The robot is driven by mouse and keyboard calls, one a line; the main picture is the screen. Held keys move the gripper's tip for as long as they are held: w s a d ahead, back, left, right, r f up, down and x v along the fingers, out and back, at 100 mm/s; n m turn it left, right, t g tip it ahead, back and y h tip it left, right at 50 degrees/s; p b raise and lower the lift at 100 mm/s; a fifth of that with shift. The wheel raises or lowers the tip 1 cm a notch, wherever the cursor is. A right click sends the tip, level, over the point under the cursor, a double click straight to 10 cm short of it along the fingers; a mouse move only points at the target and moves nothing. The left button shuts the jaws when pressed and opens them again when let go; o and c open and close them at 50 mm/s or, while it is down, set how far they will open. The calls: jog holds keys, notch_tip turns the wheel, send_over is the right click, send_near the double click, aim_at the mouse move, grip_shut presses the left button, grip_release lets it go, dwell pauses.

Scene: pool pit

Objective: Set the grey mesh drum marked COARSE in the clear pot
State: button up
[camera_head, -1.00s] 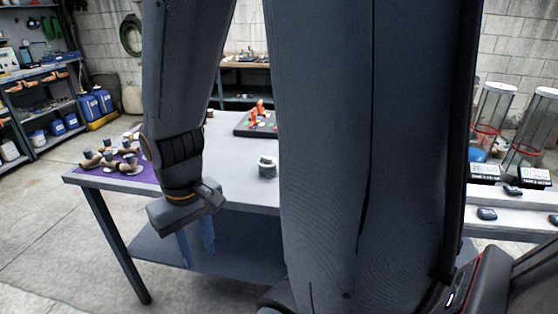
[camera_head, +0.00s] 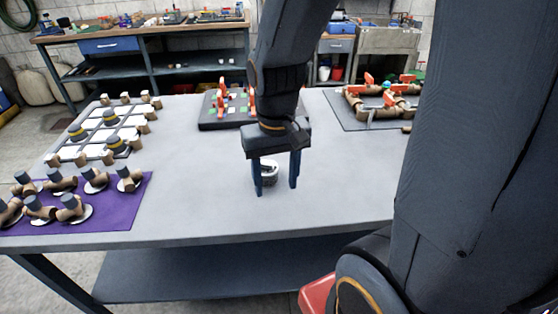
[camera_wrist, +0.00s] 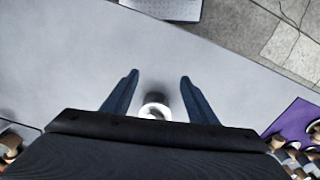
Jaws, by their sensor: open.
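A small round grey and white object (camera_head: 268,174) stands on the grey table (camera_head: 345,185). I cannot read any marking on it or tell whether it is the mesh drum or the clear pot. My gripper (camera_head: 276,189) is open, pointing down, with one blue finger on each side of the object in the head view. In the wrist view the object (camera_wrist: 154,109) shows between the fingers (camera_wrist: 160,78), partly hidden by the gripper body. I cannot tell whether the fingers touch it. No other drum or clear pot can be made out.
A purple mat (camera_head: 120,212) with several pipe-like pieces lies at the table's left front. Behind it is a white grid with more pieces (camera_head: 105,130). A dark board (camera_head: 222,122) with red parts stands behind my gripper, and a pipe assembly (camera_head: 385,98) at back right.

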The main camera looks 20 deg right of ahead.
aim_at(266, 162)
jog(key=w+r+m+p, duration=0.4)
jog(key=r, duration=0.1)
jog(key=w+r+m+p, duration=0.2)
jog(key=w+r, duration=0.1)
jog(key=shift+d+r+p, duration=0.2)
jog(key=shift+r+p, duration=0.05)
jog(key=shift+p, duration=0.05)
jog(key=shift+w+r+m, duration=0.1)
jog(key=shift+w+m, duration=0.1)
jog(key=shift+m, duration=0.1)
jog(key=shift+w+d+f+p, duration=0.1)
jog(key=shift+f+p, duration=1.2)
jog(key=shift+f, duration=2.6)
grip_shut()
jog(key=shift+r, duration=0.1)
